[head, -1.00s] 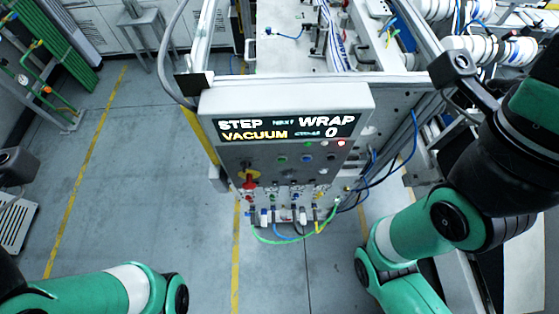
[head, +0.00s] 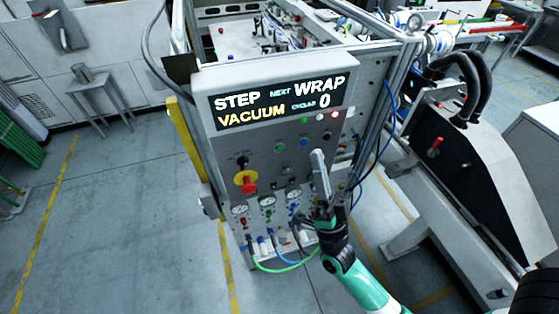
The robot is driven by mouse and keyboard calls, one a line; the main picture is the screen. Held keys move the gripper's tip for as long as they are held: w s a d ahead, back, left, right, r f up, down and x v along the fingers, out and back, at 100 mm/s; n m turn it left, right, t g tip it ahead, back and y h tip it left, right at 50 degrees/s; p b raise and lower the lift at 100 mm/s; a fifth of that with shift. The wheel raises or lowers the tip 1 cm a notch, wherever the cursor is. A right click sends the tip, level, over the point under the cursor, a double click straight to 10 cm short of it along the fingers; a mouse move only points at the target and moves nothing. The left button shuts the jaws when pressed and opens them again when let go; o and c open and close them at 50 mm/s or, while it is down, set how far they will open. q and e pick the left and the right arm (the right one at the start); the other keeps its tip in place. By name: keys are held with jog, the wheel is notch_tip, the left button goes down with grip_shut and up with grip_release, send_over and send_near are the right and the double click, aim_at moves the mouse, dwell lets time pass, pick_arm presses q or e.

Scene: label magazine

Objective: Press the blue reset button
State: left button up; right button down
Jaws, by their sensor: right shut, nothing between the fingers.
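The blue button (head: 304,143) is on the grey front panel (head: 215,165) of the machine, under the display (head: 280,104). It is in plain sight, to the right of a green button (head: 279,148). My right gripper (head: 317,153) is shut and empty in front of the panel. Its narrow fingertips point upward, just right of and a little below the blue button. I see a small gap between them in the picture; the depth to the panel is hard to tell. My left gripper is not in view.
A red emergency stop (head: 249,186) on a yellow base sits lower left on the panel. Gauges and looped hoses (head: 285,268) hang below. A black and white machine (head: 460,165) stands at right. The floor at left (head: 120,220) is clear.

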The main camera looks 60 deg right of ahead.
aim_at(304, 143)
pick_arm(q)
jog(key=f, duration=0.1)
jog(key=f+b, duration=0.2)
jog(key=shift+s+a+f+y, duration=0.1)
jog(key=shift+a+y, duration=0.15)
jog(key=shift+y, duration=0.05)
pick_arm(e)
notch_tip(304, 143, down, 8)
jog(key=s+d+g, duration=0.1)
jog(key=s, duration=0.1)
jog(key=shift+d+f+n+g, duration=0.15)
jog(key=shift+d+n+g, duration=0.15)
jog(key=shift+g, duration=0.1)
jog(key=shift+s, duration=0.1)
pick_arm(q)
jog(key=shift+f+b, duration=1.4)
jog(key=shift+b, duration=0.1)
pick_arm(e)
jog(key=w+d, duration=0.5)
jog(key=w, duration=0.2)
jog(key=shift+d, duration=0.25)
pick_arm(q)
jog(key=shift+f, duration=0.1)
